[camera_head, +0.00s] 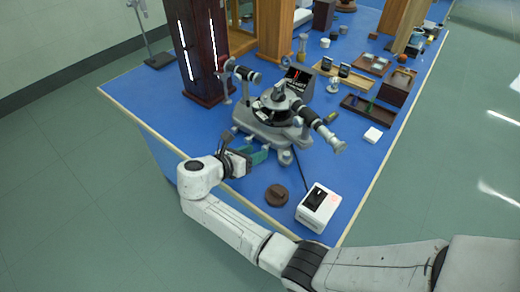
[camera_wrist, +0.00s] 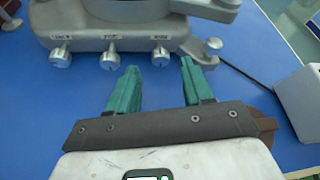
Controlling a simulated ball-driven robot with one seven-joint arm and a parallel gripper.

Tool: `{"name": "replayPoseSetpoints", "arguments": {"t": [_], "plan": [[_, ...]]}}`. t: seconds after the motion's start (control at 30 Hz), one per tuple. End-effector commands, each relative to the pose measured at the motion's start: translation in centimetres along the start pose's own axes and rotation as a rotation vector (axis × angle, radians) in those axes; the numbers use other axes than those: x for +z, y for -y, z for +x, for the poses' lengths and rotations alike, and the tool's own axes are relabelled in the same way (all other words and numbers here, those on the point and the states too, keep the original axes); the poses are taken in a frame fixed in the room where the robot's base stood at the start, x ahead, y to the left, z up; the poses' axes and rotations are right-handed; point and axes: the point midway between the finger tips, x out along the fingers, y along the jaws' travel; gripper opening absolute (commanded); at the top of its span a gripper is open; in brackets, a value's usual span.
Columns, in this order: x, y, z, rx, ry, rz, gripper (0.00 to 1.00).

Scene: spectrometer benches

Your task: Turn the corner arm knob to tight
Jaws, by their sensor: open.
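The grey spectrometer (camera_head: 275,118) stands on the blue bench top near its front corner. In the wrist view, its base (camera_wrist: 130,30) carries three silver knobs in a row: left (camera_wrist: 60,56), middle (camera_wrist: 110,58) and right (camera_wrist: 160,55), under labels too small to read surely. Another silver knob (camera_wrist: 212,45) sticks out at the base's right corner. I cannot tell whether any knob is tight. My gripper (camera_wrist: 158,68) is open, its teal fingers spread and empty. The fingertips are close in front of the row, around the right knob in the picture; no contact shows. My gripper also shows in the head view (camera_head: 250,156).
A white box with a black panel (camera_head: 318,207) and a brown round piece (camera_head: 277,195) stand near the front edge, right of my gripper. A dark cable runs from the base. A dark wooden column (camera_head: 200,50) stands behind left. Trays and small items fill the back right.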

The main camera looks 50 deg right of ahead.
Motion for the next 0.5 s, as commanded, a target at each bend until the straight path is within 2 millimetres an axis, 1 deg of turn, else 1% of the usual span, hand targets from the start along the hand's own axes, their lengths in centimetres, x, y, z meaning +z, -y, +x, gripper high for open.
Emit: {"name": "replayPoseSetpoints", "arguments": {"t": [0.03,0.1,0.2,0.3,0.5], "plan": [[0.0,0.1,0.9,-0.004,-0.001,0.0,0.5],[0.0,0.1,1.8,-0.003,-0.001,0.001,0.5],[0.0,0.0,2.6,-0.002,0.0,0.0,0.5],[0.0,0.1,3.1,-0.002,0.0,0.001,0.5],[0.0,0.0,3.3,0.0,0.0,0.001,0.5]]}}
